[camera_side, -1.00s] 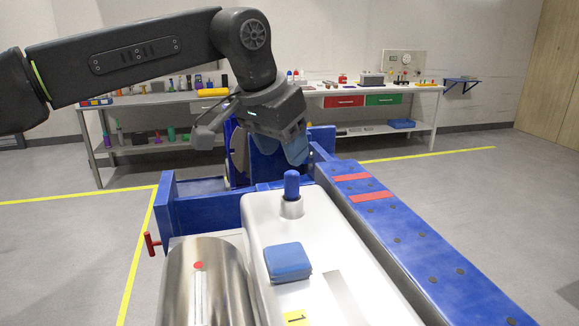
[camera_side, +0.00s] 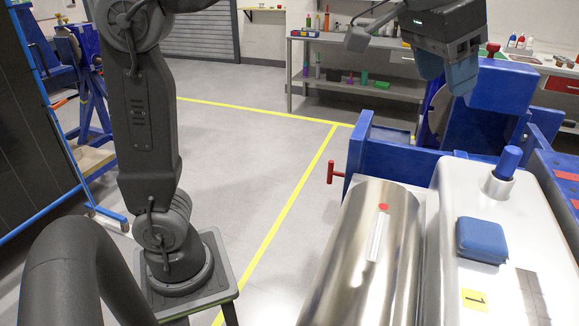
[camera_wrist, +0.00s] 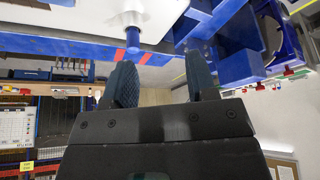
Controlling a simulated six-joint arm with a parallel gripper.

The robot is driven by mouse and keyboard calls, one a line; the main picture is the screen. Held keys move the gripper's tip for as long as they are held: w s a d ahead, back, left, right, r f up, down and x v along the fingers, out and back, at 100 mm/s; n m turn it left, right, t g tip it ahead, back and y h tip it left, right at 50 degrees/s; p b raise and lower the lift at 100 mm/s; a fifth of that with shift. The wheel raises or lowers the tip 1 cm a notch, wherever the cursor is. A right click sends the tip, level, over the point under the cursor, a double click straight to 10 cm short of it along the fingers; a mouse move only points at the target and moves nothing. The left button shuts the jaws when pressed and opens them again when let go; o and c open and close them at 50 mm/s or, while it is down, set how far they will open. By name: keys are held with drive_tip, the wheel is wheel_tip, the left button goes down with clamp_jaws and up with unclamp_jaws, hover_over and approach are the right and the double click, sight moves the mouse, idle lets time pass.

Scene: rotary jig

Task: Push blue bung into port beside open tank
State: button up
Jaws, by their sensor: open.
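The blue bung (camera_side: 508,160) stands upright in the white collar of the port (camera_side: 497,187) on top of the white tank (camera_side: 450,215). I cannot tell how deep it sits. In the wrist view the bung (camera_wrist: 131,38) appears upside down at the top, below the white port collar (camera_wrist: 127,18). My gripper (camera_side: 461,72) is in the air above and behind the bung, up and left of it in the side view, and does not touch it. In the wrist view my gripper (camera_wrist: 160,82) has its two blue fingers apart with nothing between them.
A blue square pad (camera_side: 482,240) lies on the white tank. A steel cylinder (camera_side: 345,260) with a red dot lies left of it. Blue jig frames (camera_side: 395,150) stand behind and at the right. A red handle (camera_side: 333,172) sticks out left. Open floor lies left of the cylinder.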

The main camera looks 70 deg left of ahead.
drive_tip(key=s+a+f+n, duration=0.1)
drive_tip(key=s+a+f, duration=0.4)
drive_tip(key=s+f, duration=0.4)
drive_tip(key=s+a+f+n, duration=0.1)
drive_tip(key=s+a+f, duration=0.5)
drive_tip(key=s+f, duration=0.3)
drive_tip(key=shift+s+t+y, duration=0.2)
drive_tip(key=shift+t+y, duration=0.2)
drive_tip(key=shift+f, duration=0.1)
drive_tip(key=shift+c, duration=0.5)
